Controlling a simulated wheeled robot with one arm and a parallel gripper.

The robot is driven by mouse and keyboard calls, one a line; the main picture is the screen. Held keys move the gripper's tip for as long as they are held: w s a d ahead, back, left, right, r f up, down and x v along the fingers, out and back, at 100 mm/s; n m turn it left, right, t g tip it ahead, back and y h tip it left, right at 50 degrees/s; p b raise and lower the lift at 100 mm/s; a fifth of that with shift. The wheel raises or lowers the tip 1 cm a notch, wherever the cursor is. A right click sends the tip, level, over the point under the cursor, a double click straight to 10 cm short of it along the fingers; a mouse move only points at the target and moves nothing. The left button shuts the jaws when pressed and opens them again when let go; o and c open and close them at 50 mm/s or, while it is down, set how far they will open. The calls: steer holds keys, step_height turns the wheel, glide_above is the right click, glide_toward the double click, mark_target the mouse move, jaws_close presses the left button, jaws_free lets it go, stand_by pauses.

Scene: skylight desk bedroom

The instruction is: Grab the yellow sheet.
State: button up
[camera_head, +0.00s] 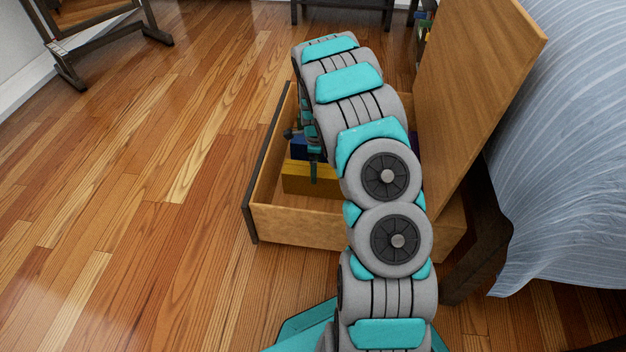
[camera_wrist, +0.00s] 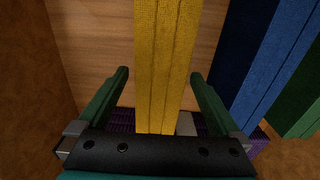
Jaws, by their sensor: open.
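The yellow sheet (camera_head: 310,180) is a folded, textured cloth standing in the open wooden drawer (camera_head: 300,226). In the wrist view the yellow sheet (camera_wrist: 162,65) runs down the middle of the picture, with fold lines along it. My gripper (camera_wrist: 160,85) is open, with one green finger on each side of the sheet. I cannot tell whether the fingers touch it. In the head view my gripper (camera_head: 313,172) reaches down into the drawer at the sheet, partly hidden by my arm.
A blue folded cloth (camera_wrist: 248,60) and a green one (camera_wrist: 300,100) are beside the yellow sheet. A purple item (camera_wrist: 120,120) lies near the gripper's base. A tall wooden panel (camera_head: 480,75) and the bed (camera_head: 570,140) stand right of the drawer.

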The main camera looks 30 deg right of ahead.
step_height(320, 180, down, 5)
steer(key=shift+b, duration=0.45)
steer(key=shift+c, duration=0.2)
jaws_close()
stand_by(0.4)
